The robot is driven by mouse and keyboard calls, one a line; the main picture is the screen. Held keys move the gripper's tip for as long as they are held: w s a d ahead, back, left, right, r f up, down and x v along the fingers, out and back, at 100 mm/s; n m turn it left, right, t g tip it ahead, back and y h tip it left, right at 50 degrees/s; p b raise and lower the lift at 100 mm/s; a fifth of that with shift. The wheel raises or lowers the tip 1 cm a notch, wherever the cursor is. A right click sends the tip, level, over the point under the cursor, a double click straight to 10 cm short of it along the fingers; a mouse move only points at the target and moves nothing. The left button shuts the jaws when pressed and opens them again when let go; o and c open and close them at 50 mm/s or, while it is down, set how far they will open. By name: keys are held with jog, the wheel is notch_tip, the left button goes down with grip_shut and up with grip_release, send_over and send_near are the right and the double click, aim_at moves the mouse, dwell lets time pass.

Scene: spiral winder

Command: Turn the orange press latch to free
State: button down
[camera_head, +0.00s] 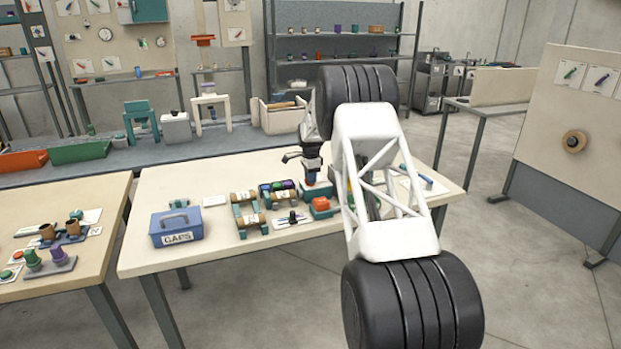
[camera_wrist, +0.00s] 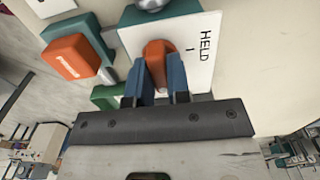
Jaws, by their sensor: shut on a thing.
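The orange latch (camera_wrist: 156,52) stands on a white plate (camera_wrist: 192,42) printed "HELD" and "1" in the wrist view. My gripper (camera_wrist: 161,85) has its two blue fingers on either side of the latch, closed on it. The lower part of the latch is partly hidden between the fingers. In the head view my gripper (camera_head: 311,163) points down over the press area at the back right of the near table. The latch cannot be made out there.
An orange block (camera_wrist: 75,58) on a teal base sits left of the latch; it also shows in the head view (camera_head: 321,203). A blue "CAPS" box (camera_head: 176,228) and wooden rollers (camera_head: 250,219) stand further left. The table's front left (camera_head: 150,258) is clear.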

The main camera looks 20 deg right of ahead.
jog(key=shift+r, duration=0.1)
jog(key=c, duration=1.1)
grip_release()
jog(key=shift+r, duration=3.85)
